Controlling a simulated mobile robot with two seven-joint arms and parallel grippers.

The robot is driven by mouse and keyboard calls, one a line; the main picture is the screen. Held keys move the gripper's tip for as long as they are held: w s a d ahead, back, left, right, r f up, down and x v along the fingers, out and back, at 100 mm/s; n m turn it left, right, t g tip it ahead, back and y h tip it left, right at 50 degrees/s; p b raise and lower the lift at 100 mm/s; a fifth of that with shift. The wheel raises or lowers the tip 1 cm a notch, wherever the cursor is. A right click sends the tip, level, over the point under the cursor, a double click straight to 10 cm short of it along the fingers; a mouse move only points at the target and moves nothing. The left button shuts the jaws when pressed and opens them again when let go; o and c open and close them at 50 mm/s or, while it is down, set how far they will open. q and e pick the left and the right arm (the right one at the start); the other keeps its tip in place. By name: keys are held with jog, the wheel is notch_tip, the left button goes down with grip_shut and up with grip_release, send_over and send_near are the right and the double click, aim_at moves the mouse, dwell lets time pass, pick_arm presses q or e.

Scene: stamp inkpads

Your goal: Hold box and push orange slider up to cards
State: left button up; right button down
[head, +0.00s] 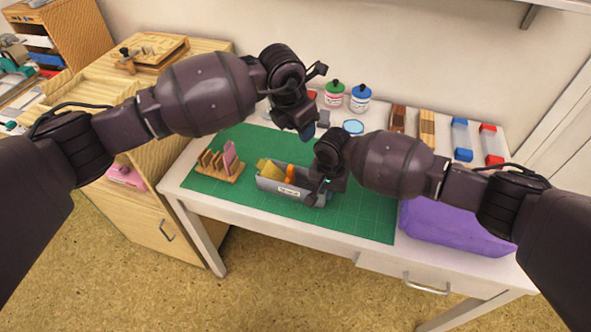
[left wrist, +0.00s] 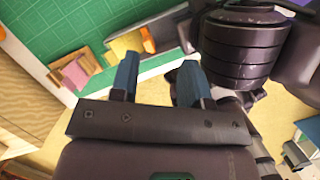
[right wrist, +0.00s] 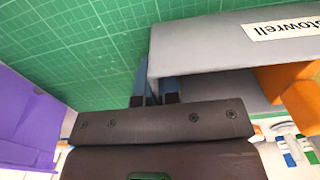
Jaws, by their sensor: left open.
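A grey box (head: 268,186) with a white label stands on the green mat. Yellow cards (head: 268,168) are at its left end, and the orange slider (head: 289,174) stands to their right inside it. My right gripper (head: 324,184) is at the box's right end. In the right wrist view its fingers (right wrist: 155,85) are close together, one on each side of the grey end wall (right wrist: 200,45). My left gripper (head: 308,131) is above and behind the box. In the left wrist view its fingers (left wrist: 157,78) are apart with nothing between them.
A wooden rack (head: 218,170) with a pink card stands left of the box. A purple block (head: 450,228) is at the right. Jars (head: 360,97) and long blocks stand along the back. The mat (head: 350,220) is clear in front of the box.

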aim_at(290, 167)
pick_arm(q)
jog(key=f+n, duration=0.2)
jog(key=f, duration=0.2)
jog(key=a+f+n+g+y, duration=0.1)
jog(key=f+n, duration=0.1)
jog(key=f, duration=0.3)
jog(key=a+f+n+g+y, duration=0.1)
jog(key=f+n, duration=0.1)
jog(key=f, duration=0.3)
jog(key=shift+s+a, duration=0.1)
grip_shut()
dwell(0.4)
